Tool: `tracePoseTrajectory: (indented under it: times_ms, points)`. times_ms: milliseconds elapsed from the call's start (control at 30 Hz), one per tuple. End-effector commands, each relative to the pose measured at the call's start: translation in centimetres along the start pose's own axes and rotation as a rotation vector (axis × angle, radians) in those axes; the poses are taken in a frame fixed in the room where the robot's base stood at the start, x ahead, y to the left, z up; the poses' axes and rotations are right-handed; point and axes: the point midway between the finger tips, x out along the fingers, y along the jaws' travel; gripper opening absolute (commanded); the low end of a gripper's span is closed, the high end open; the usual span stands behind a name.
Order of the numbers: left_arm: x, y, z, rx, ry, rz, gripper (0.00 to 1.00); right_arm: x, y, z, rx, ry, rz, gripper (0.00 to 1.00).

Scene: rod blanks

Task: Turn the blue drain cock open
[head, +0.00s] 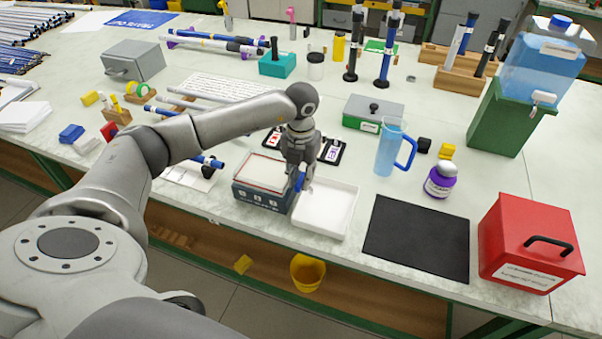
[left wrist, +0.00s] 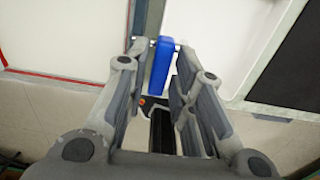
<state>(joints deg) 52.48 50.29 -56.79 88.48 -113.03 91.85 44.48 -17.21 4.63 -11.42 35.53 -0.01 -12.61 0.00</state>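The blue drain cock (head: 299,181) shows as a small blue lever under my left gripper (head: 298,180), between the dark blue box (head: 262,196) and the white tray (head: 326,209). In the left wrist view the blue lever (left wrist: 160,66) runs upright in the picture, between the two fingertips of my left gripper (left wrist: 161,52). The fingers stand close on either side of it. I cannot tell whether both press on it. The gripper partly hides how the cock joins the box. My right gripper is not in view.
A black mat (head: 418,238) lies right of the tray, with a red box (head: 531,243) beyond it. A blue jug (head: 393,148) and a purple-labelled bottle (head: 440,180) stand behind. A yellow bucket (head: 307,273) is below the table's front edge.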

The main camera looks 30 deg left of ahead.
Motion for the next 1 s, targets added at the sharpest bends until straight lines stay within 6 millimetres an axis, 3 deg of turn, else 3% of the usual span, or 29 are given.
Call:
tracePoseTrajectory:
  times_ms: [300,500,1000]
  points:
    - [0.3,-0.04,-0.02,0.001,0.0,-0.001,0.22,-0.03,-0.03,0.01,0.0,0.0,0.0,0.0]
    - [0.27,-0.04,-0.02,0.001,0.0,-0.001,0.0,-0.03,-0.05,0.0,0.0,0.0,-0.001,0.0]
    - [0.26,-0.2,0.0,-0.112,0.0,-0.002,0.0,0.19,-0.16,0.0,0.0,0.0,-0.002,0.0]
